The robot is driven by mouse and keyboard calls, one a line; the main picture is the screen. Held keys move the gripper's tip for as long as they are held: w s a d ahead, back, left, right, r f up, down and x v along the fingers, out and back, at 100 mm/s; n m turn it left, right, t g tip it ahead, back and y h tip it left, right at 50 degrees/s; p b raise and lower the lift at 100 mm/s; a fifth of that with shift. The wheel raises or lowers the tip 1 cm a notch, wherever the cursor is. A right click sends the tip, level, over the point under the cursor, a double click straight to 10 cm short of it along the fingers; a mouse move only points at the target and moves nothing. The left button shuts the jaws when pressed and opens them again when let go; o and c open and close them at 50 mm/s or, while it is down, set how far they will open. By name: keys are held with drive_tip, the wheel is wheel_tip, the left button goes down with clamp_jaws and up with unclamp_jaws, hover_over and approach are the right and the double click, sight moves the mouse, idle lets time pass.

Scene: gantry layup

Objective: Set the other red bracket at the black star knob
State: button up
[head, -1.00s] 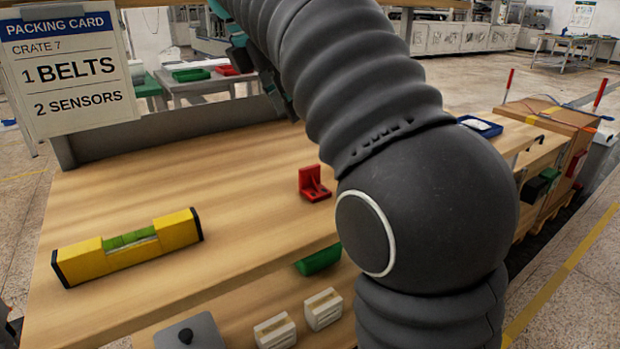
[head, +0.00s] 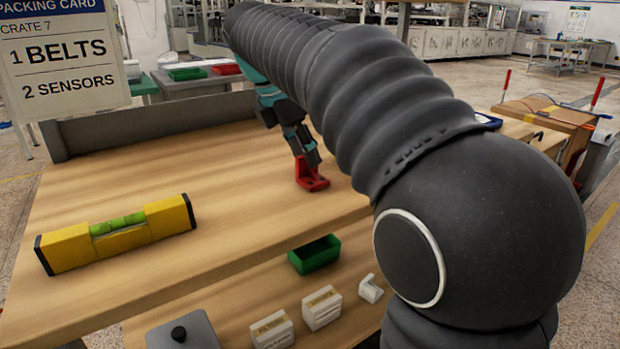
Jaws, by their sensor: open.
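A red bracket (head: 311,181) stands on the wooden top right of the middle, near its front edge. My gripper (head: 307,160) is at the bracket, its fingers pointing down around or just behind the upright part. The jaws are open; I cannot tell whether they touch the bracket. A small black knob (head: 179,334) sits on a grey lid on the lower shelf; I cannot tell whether it is star-shaped. No second red bracket shows.
A yellow spirit level (head: 118,234) lies on the left of the top. Below are a green bin (head: 314,254), white boxes (head: 321,307) and a grey lidded box (head: 190,336). A packing card (head: 62,58) hangs at upper left. The middle of the top is clear.

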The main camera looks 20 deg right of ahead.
drive_tip(key=shift+d+f, duration=0.1)
drive_tip(key=shift+f, duration=0.1)
clamp_jaws()
drive_tip(key=shift+r, duration=0.15)
